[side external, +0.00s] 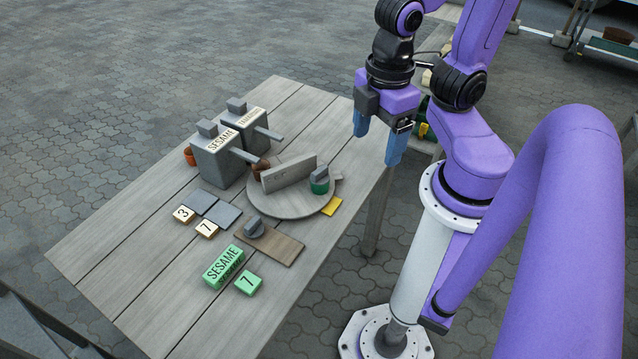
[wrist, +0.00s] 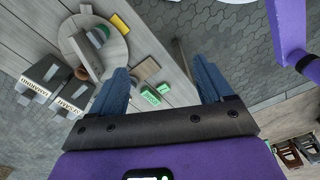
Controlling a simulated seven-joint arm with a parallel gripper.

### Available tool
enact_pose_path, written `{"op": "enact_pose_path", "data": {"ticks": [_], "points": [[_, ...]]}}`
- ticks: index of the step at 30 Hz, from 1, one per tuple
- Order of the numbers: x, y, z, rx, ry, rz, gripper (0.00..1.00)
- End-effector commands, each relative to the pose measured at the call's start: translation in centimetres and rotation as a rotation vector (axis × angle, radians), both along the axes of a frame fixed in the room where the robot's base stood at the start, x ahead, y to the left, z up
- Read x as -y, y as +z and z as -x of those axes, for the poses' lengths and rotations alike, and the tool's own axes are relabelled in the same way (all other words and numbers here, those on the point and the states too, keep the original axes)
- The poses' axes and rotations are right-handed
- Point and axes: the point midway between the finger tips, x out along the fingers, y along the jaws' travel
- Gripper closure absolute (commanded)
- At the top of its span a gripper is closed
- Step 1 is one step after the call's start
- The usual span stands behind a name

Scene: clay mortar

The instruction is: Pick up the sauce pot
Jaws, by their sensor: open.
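A small green pot with a grey top (side external: 319,182) stands on the round grey board (side external: 290,207), right of an upright grey divider (side external: 289,172). A small brown pot (side external: 260,168) sits at the divider's left end. I cannot tell for certain which is the sauce pot. In the wrist view the green pot (wrist: 100,34) and the brown pot (wrist: 82,73) lie on opposite sides of the divider. My gripper (side external: 377,146) is open and empty, high above the table's right edge, apart from both pots. Its blue fingers (wrist: 163,78) point down.
Two grey dispensers (side external: 217,163) labelled SESAME and another word stand at the table's back left. Numbered tiles (side external: 207,228), a brown board (side external: 277,247) with a grey knob-like piece and green blocks (side external: 224,267) lie nearer. A yellow piece (side external: 331,206) is beside the round board. The table's left front is clear.

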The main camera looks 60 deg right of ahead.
Motion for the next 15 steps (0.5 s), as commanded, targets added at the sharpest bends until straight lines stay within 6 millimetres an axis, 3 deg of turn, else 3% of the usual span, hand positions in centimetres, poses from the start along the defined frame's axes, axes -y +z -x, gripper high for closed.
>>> {"op": "enact_pose_path", "data": {"ticks": [9, 15], "points": [[-0.1, -0.2, -0.1, -0.003, 0.009, 0.015, 0.21], [-1.3, -2.4, -1.0, -0.018, 0.106, 0.163, 0.21]]}}
